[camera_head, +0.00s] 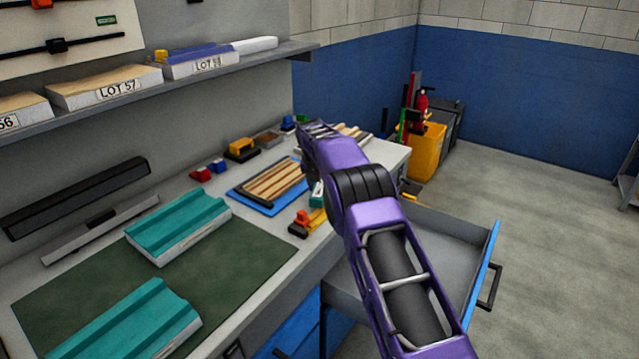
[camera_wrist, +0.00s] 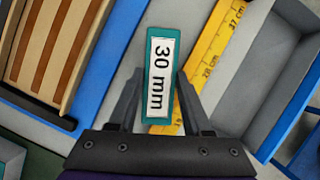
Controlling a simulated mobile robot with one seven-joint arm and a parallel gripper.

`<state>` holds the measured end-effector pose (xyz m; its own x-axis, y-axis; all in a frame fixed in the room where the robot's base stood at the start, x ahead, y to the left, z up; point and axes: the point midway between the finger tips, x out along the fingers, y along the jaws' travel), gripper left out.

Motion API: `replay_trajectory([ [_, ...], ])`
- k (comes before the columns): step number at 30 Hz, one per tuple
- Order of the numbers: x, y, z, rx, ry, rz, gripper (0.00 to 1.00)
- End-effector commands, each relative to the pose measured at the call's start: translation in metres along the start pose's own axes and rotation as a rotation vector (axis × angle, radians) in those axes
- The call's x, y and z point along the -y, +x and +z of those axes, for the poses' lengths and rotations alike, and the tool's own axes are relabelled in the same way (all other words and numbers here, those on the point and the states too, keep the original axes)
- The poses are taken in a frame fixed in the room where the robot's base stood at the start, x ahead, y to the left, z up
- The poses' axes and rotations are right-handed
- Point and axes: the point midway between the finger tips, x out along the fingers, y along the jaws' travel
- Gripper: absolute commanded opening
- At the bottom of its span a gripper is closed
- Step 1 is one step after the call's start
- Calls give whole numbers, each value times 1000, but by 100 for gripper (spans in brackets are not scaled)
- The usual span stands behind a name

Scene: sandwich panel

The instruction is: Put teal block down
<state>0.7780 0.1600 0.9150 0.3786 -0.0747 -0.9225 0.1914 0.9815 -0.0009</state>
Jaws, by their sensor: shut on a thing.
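The teal block (camera_wrist: 150,73), with a white label reading "30 mm", stands between the fingers of my gripper (camera_wrist: 158,88) in the wrist view. My gripper is shut on it. In the head view a small part of the teal block (camera_head: 317,194) shows beside my purple arm, near the bench's front edge. My arm hides most of the gripper there. I cannot tell whether the block touches the bench top (camera_wrist: 112,72) or hangs just above it.
A yellow ruler (camera_wrist: 212,62) lies just right of the block. A blue tray with wooden strips (camera_head: 270,186) is to the left. An open grey drawer (camera_head: 440,243) juts out below the bench front. Large teal-topped panels (camera_head: 180,227) lie on a green mat (camera_head: 225,272).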

Motion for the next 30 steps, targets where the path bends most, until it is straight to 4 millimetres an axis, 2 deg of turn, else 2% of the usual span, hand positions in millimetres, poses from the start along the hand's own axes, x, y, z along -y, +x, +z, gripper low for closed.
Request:
replay_trajectory([
  [17,0,4,-1,1,0,1,0],
  [18,0,3,-1,1,0,1,55],
  [23,0,3,-1,1,0,1,83],
  [30,0,4,-2,0,0,0,84],
])
